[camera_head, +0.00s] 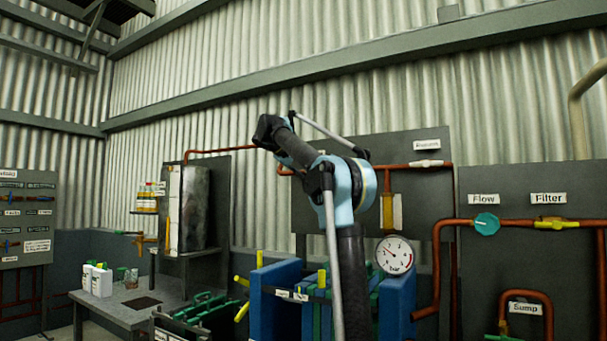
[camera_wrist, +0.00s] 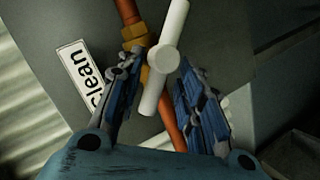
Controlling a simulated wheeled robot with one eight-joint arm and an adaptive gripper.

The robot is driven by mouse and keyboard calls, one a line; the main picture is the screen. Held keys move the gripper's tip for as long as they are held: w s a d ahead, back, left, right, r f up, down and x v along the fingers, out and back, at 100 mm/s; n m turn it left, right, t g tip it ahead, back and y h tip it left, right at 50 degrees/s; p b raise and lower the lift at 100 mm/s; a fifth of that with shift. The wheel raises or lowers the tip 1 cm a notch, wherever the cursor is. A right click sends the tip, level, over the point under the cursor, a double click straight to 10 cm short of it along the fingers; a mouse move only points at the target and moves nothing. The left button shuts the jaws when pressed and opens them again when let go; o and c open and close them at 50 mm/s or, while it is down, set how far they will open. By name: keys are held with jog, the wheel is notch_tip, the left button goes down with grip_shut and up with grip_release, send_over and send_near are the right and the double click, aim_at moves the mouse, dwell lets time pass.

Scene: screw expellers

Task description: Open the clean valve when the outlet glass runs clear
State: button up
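In the wrist view, the clean valve has a white bar handle (camera_wrist: 175,28) with a round hub, lying at an angle across a copper-brown pipe (camera_wrist: 126,9) with a brass fitting. A label reading "clean" (camera_wrist: 82,75) is beside it. My gripper (camera_wrist: 158,66) is open, with one blue finger on each side of the handle; I cannot tell whether either touches it. In the head view, my arm hides my gripper and the clean valve. A sight glass (camera_head: 397,212), pale amber, hangs below the upper pipe right of my arm, partly hidden.
Another white-handled valve (camera_head: 427,163) is on the upper pipe. A pressure gauge (camera_head: 395,256) sits below the sight glass. A teal Flow valve (camera_head: 486,224) and yellow Filter valve (camera_head: 556,224) are at right. A blue press frame (camera_head: 398,305) stands below. A bench (camera_head: 120,312) with bottles is at left.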

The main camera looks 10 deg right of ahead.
jog(key=v, duration=1.2)
jog(key=shift+o, duration=0.2)
